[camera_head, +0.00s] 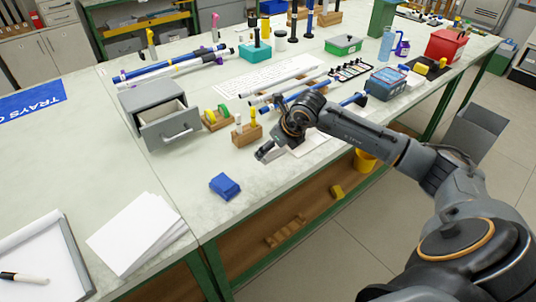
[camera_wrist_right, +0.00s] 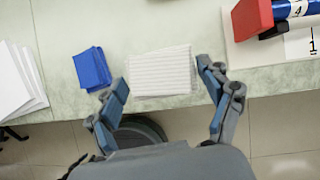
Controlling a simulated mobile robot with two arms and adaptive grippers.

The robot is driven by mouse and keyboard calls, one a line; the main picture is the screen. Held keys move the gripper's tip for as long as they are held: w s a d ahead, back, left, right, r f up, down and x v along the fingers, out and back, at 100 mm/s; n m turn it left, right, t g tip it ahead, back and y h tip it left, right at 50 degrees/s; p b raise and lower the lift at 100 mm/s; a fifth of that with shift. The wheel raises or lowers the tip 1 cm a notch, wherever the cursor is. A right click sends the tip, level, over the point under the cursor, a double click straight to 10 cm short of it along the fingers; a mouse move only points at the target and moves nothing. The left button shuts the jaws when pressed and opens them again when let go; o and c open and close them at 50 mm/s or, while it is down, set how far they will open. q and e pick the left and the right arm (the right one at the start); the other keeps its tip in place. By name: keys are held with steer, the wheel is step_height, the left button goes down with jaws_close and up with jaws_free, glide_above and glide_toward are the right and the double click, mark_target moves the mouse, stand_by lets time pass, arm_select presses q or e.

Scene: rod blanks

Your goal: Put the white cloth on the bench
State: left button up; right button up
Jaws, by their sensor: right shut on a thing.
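The white cloth (camera_wrist_right: 162,72) is a folded, ribbed rectangle in the right wrist view. It lies between the two fingertips of my right gripper (camera_wrist_right: 163,76), which is shut on it across its width. The cloth appears over the bench (camera_wrist_right: 65,28) near the front edge; I cannot tell whether it touches the top. In the head view my right gripper (camera_head: 264,153) is low over the bench (camera_head: 205,222) near its front edge, and the cloth is not clearly seen there. My left gripper is not in view.
A folded blue cloth (camera_head: 225,186) lies left of my right gripper. A wooden holder (camera_head: 247,134) and a grey drawer box (camera_head: 160,112) stand behind. White sheets (camera_head: 138,235) lie at front left. The bench between the blue cloth and sheets is clear.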

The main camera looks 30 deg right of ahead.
mark_target(269, 166)
steer(key=w+f, duration=0.1)
steer(key=f, duration=0.1)
steer(key=w+d+f, duration=0.1)
steer(key=f, duration=0.1)
steer(key=shift+w, duration=0.35)
steer(key=shift+w+d+f+p, duration=0.1)
steer(key=shift+w+f+p, duration=0.2)
steer(key=shift+w+f, duration=0.05)
step_height(269, 166, down, 2)
steer(key=shift+f+p, duration=0.15)
steer(key=shift+p, duration=0.4)
steer(key=shift+f, duration=0.45)
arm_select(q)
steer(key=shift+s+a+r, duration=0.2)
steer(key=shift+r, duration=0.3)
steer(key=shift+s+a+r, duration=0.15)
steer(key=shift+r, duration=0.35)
arm_select(e)
steer(key=shift+f, duration=0.15)
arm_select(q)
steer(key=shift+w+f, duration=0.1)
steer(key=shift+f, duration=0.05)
arm_select(e)
steer(key=o, duration=1.1)
steer(key=shift+c, duration=0.2)
